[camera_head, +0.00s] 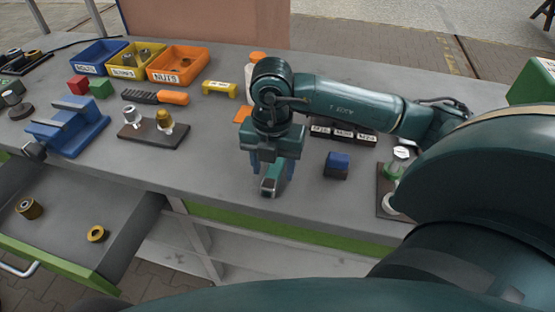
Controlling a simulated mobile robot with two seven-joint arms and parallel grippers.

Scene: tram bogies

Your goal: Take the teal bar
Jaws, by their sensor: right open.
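The teal bar (271,180) is a short teal-green block with a darker end, close to the front edge of the grey workbench (225,180). My right gripper (271,174) reaches down over it from above, open, with one blue finger on each side of it. I cannot tell whether the fingers touch the bar. The gripper body hides the bar's far part. My left gripper is not in view.
A blue-and-dark block (337,165) lies right of the gripper, near labelled dark blocks (343,134). A brown board with two fittings (153,135) and a blue vise (68,126) stand left. Bins (178,65) are behind. An open drawer (70,215) juts out front left.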

